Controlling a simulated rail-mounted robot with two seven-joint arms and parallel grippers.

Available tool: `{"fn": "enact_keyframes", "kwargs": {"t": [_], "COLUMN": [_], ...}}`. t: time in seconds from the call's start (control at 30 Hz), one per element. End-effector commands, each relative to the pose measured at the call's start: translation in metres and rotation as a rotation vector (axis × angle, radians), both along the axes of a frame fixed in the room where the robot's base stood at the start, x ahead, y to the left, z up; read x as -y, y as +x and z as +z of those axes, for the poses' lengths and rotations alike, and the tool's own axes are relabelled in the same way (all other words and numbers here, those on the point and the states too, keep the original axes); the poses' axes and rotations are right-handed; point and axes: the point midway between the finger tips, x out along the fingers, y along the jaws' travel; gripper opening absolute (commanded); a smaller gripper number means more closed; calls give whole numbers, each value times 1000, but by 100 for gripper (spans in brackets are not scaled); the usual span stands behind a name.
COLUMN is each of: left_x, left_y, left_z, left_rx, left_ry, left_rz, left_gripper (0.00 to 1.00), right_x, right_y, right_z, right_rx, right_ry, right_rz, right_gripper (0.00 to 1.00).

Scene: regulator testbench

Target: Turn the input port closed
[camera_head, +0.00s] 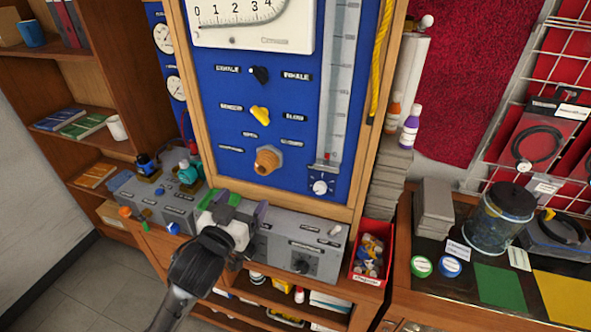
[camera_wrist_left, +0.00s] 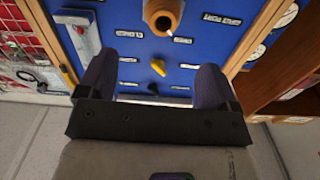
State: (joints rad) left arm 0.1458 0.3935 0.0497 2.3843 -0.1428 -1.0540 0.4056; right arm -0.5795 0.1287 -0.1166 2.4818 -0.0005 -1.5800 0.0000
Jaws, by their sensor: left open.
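The blue panel (camera_head: 225,100) carries a brass port (camera_head: 267,160), a yellow knob (camera_head: 261,115) and a black knob (camera_head: 259,75). I cannot tell which of these is the input port. My left gripper (camera_head: 242,207) is in front of the panel's lower edge, below the brass port. It is open and empty, with its dark purple fingers apart. In the left wrist view the panel appears upside down. The brass port (camera_wrist_left: 163,15) is above the fingertips and the yellow knob (camera_wrist_left: 158,67) shows between the fingers, apart from them. My right gripper is not in view.
Grey control boxes (camera_head: 300,245) stand on the ledge under the panel, partly hidden by my left arm. A red bin (camera_head: 372,252) of small parts stands to their right. A side table holds a glass jar (camera_head: 498,220). A wooden shelf (camera_head: 120,60) is at left.

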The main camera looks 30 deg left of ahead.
Motion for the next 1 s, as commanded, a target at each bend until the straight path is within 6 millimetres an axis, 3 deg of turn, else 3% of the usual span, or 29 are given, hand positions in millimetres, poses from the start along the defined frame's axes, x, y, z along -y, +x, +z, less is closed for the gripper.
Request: {"fn": "enact_keyframes", "kwargs": {"t": [0.27,0.7,1.0], "left_x": [-4,-23,-31], "left_y": [19,96,127], "left_z": [3,3,2], "left_rx": [22,20,21], "left_ry": [-48,-47,-45], "left_rz": [-5,-4,-5], "left_gripper": [85,85,85], "right_x": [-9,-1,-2], "right_y": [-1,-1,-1], "right_z": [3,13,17], "right_rx": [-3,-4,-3], "right_ry": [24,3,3], "right_rz": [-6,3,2], "right_gripper": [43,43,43]}}
